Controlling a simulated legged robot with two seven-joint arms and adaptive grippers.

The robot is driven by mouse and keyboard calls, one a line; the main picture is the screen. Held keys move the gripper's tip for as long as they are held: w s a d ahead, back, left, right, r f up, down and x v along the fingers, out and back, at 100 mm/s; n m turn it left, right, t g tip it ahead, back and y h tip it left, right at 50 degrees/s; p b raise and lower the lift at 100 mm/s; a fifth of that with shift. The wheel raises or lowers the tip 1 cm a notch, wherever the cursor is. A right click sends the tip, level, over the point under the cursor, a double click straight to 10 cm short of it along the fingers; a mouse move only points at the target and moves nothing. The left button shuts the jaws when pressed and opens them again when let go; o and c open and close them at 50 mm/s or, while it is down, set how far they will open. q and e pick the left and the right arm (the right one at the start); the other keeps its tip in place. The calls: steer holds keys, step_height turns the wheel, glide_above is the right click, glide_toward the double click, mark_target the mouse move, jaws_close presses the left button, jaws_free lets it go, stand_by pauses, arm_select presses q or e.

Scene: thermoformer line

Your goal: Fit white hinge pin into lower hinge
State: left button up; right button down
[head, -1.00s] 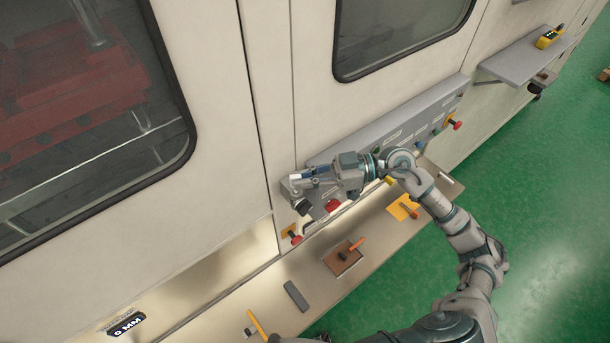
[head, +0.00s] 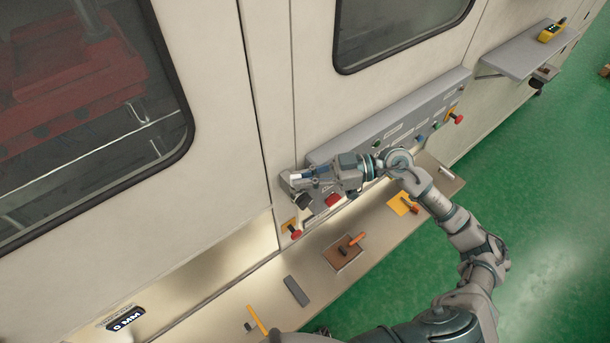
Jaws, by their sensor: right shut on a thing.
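My right gripper (head: 301,186) is in front of the machine's pale wall, at the left end of the grey control panel. It is shut on a small white piece, which looks like the white hinge pin (head: 295,177); only a short bit of it shows between the fingers. The lower hinge cannot be made out; the gripper may cover it. My left gripper is not in view.
The control panel (head: 400,125) has red knobs at both ends. Below it a ledge holds a brown block with an orange-handled tool (head: 352,243), a grey bar (head: 296,291) and a yellow-handled tool (head: 258,320). Green floor (head: 545,220) is clear at right.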

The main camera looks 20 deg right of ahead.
steer(key=shift+f, duration=0.25)
steer(key=c, duration=1.1)
jaws_free()
steer(key=shift+c, duration=0.2)
steer(key=v, duration=1.2)
steer(key=shift+d, duration=0.1)
